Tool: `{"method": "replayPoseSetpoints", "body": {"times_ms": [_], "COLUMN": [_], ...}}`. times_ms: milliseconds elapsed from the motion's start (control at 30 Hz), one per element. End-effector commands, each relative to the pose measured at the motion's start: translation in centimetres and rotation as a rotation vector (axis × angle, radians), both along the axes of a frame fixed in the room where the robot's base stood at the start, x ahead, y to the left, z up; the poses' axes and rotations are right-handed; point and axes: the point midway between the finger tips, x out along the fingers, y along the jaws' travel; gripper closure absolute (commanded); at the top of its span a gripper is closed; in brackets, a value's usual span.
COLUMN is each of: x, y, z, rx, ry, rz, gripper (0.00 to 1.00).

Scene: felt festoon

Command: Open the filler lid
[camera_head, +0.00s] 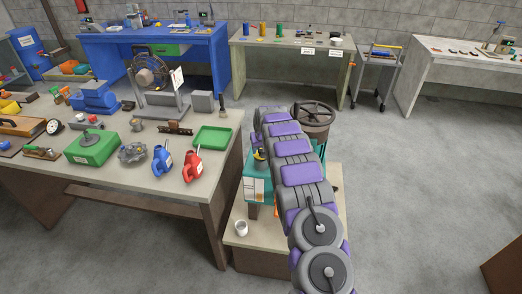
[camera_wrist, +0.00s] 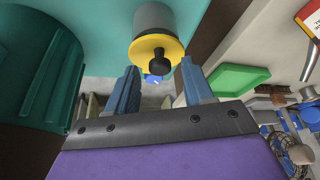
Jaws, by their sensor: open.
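The filler lid looks to be the yellow disc with a black knob (camera_wrist: 160,52) on a short grey neck (camera_wrist: 154,18) on a teal machine (camera_wrist: 100,15) in the wrist view. The lid sits on the neck and looks shut. My gripper (camera_wrist: 160,78) is open, its two blue fingers reaching toward the lid, one on each side of the knob and apart from it. In the head view the lid (camera_head: 260,154) shows small beside my arm, on the teal machine (camera_head: 257,190). My fingers are hidden there.
The machine stands on a low bench (camera_head: 262,232) with a white cup (camera_head: 241,228). A dark handwheel (camera_head: 313,112) rises behind my arm. The left workbench holds a green tray (camera_head: 212,137), red can (camera_head: 193,163) and blue can (camera_head: 162,160). Floor at right is clear.

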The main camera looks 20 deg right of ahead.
Motion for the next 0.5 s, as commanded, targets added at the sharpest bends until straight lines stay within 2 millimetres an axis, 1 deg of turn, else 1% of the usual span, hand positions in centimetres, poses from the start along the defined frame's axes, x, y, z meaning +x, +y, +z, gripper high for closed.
{"method": "replayPoseSetpoints", "body": {"times_ms": [133,400,500], "x": [0.16,0.17,0.17], "y": [-0.03,-0.04,-0.05], "z": [-0.54,-0.60,-0.60], "rx": [0.000,0.000,0.000], "ry": [0.001,0.001,0.001], "rz": [0.000,0.000,0.000], "gripper": [0.48,0.48,0.58]}}
